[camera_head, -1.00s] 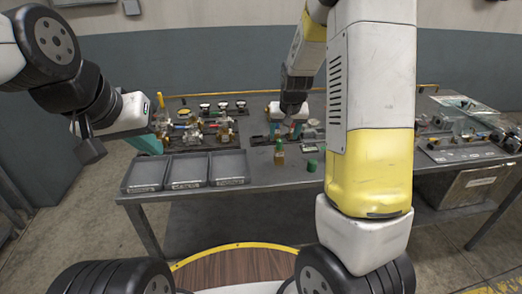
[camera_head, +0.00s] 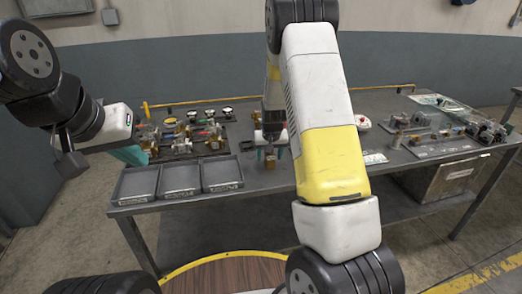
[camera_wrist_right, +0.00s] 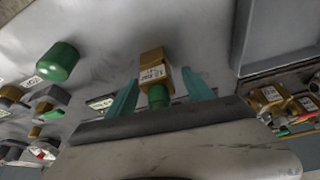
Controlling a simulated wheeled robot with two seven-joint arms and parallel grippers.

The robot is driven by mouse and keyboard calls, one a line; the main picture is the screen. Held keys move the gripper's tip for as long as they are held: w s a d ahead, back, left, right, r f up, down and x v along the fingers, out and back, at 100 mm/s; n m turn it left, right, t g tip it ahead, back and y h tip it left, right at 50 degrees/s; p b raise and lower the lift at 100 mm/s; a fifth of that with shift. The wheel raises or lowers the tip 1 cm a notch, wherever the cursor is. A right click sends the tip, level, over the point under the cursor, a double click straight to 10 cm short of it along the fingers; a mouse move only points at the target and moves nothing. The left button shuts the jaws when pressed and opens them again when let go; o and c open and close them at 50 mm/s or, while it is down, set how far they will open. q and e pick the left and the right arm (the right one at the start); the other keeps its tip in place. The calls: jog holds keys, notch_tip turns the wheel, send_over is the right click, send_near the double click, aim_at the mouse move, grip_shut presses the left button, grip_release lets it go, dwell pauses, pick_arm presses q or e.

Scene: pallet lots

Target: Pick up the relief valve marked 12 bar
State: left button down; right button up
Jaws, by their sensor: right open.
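A brass relief valve (camera_wrist_right: 153,62) with a white label and a green end stands between the two teal fingers of my right gripper (camera_wrist_right: 161,78) in the right wrist view. The label is too small to read surely. Gaps show on both sides, so the fingers are open around it. In the head view the valve (camera_head: 270,163) is on the grey table, just below my right gripper (camera_head: 271,152). My left gripper (camera_head: 131,155) is at the table's left end, above the trays' back; its teal fingers overlap and its opening is unclear.
Three grey trays (camera_head: 181,192) line the table's front left. Several valves and gauges (camera_head: 190,132) stand behind them. A green cylinder (camera_wrist_right: 57,61) stands near the valve in the wrist view. More fittings (camera_head: 430,130) lie on the right. My right arm hides part of the table.

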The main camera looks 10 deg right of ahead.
jog(key=shift+c, duration=0.2)
jog(key=shift+r, duration=0.1)
grip_shut()
